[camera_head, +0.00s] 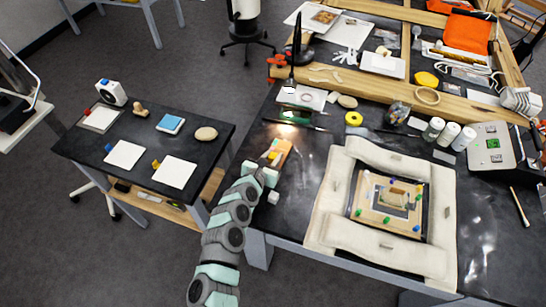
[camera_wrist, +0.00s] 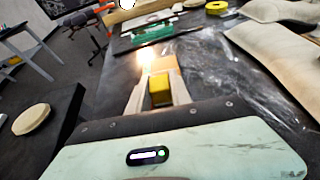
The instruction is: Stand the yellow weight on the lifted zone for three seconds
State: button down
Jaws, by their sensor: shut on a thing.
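The yellow weight (camera_wrist: 160,91) is a small yellow block between my gripper's two pale fingers in the wrist view. My gripper (camera_wrist: 158,84) is shut on it. In the head view my gripper (camera_head: 271,163) is over the left part of the main dark table, and only a little yellow shows at its tips. An orange-tan block (camera_head: 282,148) lies just beyond the fingertips. It also shows past the weight in the wrist view (camera_wrist: 166,63). I cannot tell whether the weight touches the block or table. I cannot clearly identify the lifted zone.
A padded cream frame (camera_head: 328,208) surrounds a wooden piece with coloured pegs (camera_head: 375,213) at the right. A yellow ring (camera_head: 353,118) and a green item (camera_wrist: 153,33) lie farther back. The side table (camera_head: 75,145) at left holds white sheets and small objects.

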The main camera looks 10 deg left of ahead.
jog(key=shift+f, duration=0.25)
jog(key=c, duration=1.2)
grip_release()
jog(key=shift+r, duration=0.1)
jog(key=shift+o, duration=0.2)
jog(key=shift+s+r, duration=0.1)
jog(key=shift+r, duration=0.15)
jog(key=p+v, duration=0.3)
jog(key=v, duration=0.8)
jog(key=shift+r, duration=0.15)
jog(key=shift+s+a, duration=0.1)
jog(key=shift+s, duration=0.25)
